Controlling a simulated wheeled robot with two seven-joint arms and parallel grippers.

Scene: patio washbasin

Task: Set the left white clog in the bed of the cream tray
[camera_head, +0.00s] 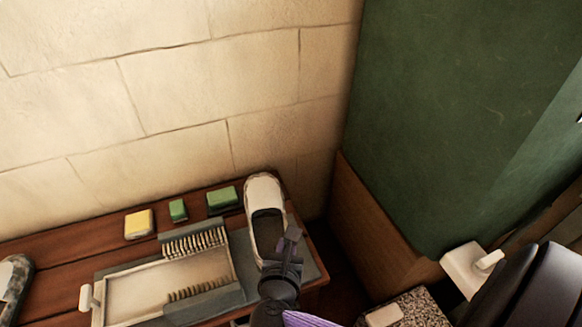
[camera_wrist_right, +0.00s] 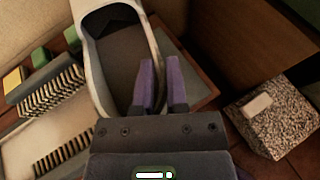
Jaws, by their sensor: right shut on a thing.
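The white clog (camera_head: 263,190) has a dark inside and is on the right of the cream tray (camera_head: 97,315), toe toward the wall. It also shows in the right wrist view (camera_wrist_right: 95,60). My right gripper (camera_head: 290,240) is shut on the clog's right side wall, with one purple finger inside the opening and one outside; it also shows in the right wrist view (camera_wrist_right: 162,65). Whether the clog touches the surface below is unclear. The tray's pale bed is bare between two rows of upright pegs (camera_head: 193,242). My left gripper is out of view.
A yellow sponge (camera_head: 139,223) and two green blocks (camera_head: 222,200) lie behind the tray on the wooden top. A speckled stone block (camera_wrist_right: 272,118) stands to the right. A stone wall and green panel (camera_head: 430,120) bound the back. A grey speckled object (camera_head: 12,283) is at far left.

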